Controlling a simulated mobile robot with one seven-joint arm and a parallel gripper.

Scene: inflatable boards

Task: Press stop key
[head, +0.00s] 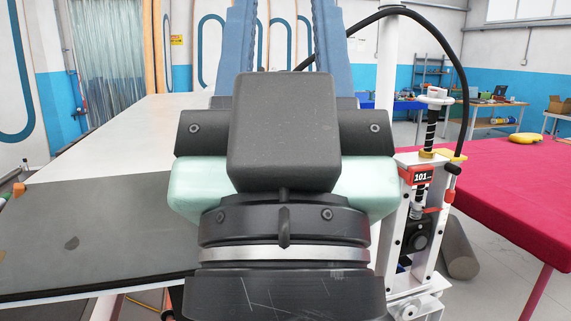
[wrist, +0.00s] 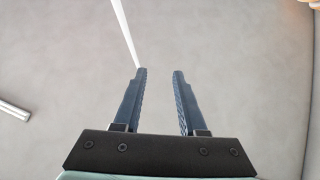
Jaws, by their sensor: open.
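My gripper (wrist: 160,72) is open and empty, with its two blue ribbed fingers apart over a plain grey surface in the wrist view. In the head view the dark wrist and the blue fingers (head: 287,30) fill the middle and point away from me, with the fingertips cut off by the top edge. I cannot make out a stop key in either view. A white machine (head: 405,240) with a red label reading 101 stands just right of my wrist. Part of it is hidden behind my wrist.
A grey and white table (head: 110,225) lies to the left. A red-topped table (head: 515,195) is to the right, with a yellow object (head: 525,138) on it. A black cable (head: 462,70) arches over the machine. Workbenches (head: 490,118) stand at the back right.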

